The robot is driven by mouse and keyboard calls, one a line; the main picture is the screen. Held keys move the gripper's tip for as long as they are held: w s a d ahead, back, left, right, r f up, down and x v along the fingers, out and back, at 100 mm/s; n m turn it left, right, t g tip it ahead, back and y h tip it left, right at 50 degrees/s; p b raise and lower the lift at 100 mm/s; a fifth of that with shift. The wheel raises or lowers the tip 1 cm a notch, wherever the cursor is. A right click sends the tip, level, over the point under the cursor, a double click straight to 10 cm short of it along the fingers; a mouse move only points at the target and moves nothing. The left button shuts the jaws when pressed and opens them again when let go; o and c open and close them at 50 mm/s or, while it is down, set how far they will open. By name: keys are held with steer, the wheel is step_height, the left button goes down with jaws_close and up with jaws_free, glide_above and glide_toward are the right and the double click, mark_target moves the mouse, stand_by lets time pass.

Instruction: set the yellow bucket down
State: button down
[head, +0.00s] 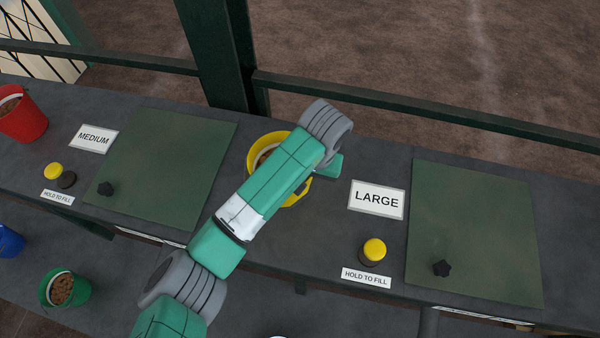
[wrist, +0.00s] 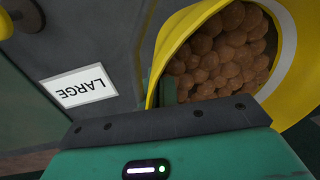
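The yellow bucket (head: 256,147) is on or just above the grey bench, between the MEDIUM and LARGE signs. My arm covers much of it in the head view. In the wrist view, the bucket (wrist: 290,92) is full of brown round pieces (wrist: 222,52). My gripper (wrist: 163,94) is at the bucket's rim, with a dark green finger showing inside against the yellow wall. It appears shut on that wall; the other finger is hidden. I cannot tell whether the bucket's base touches the bench.
The LARGE sign (head: 377,199) and a yellow button (head: 374,249) are right of the bucket. Green panels (head: 165,160) lie either side. A red bucket (head: 22,118) stands far left; a green bucket (head: 65,288) sits lower. A dark post (head: 222,55) and rail stand behind the bench.

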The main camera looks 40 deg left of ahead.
steer(key=a, duration=0.1)
steer(key=w+a, duration=0.1)
steer(key=a, duration=0.1)
steer(key=shift+w+f, duration=0.1)
steer(key=shift+f, duration=0.05)
steer(key=shift+d+f, duration=0.15)
steer(key=shift+f, duration=1.6)
steer(key=shift+f, duration=0.1)
steer(key=c, duration=1.7)
jaws_free()
steer(key=shift+f, duration=0.1)
steer(key=r, duration=0.8)
steer(key=d+r, duration=0.1)
steer(key=r, duration=0.3)
steer(key=shift+w+d+r, duration=0.1)
steer(key=shift+w+r, duration=0.05)
steer(key=shift+w, duration=0.15)
